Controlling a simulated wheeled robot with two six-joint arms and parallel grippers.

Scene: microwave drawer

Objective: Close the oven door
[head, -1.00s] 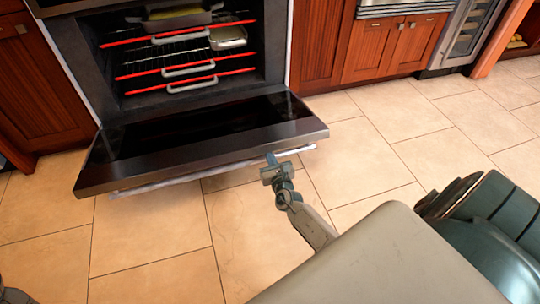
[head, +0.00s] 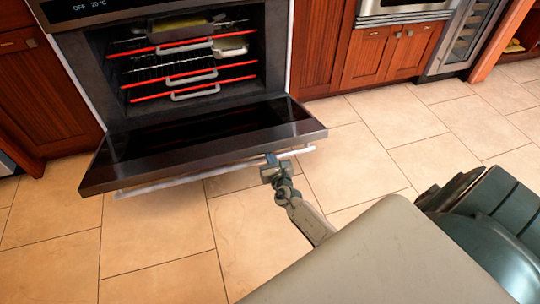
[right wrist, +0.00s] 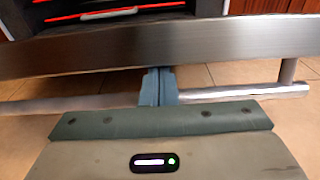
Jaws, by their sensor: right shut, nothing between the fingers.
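The oven door (head: 150,156) hangs wide open in the head view, folded down in front of the oven (head: 92,82). Its pale bar handle (head: 170,183) runs along the door's outer edge. My right gripper (head: 271,160) is shut and empty at the handle, near its right end. In the right wrist view, the closed fingers (right wrist: 158,86) stand upright before the door's metal edge (right wrist: 220,42). They hide part of the handle (right wrist: 245,93); I cannot tell whether they touch it. My left gripper is out of view.
Inside the oven are racks with red front edges (head: 215,94) and two dishes. Wooden cabinets (head: 325,50) flank the oven. The tiled floor (head: 150,240) in front of and right of the door is clear.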

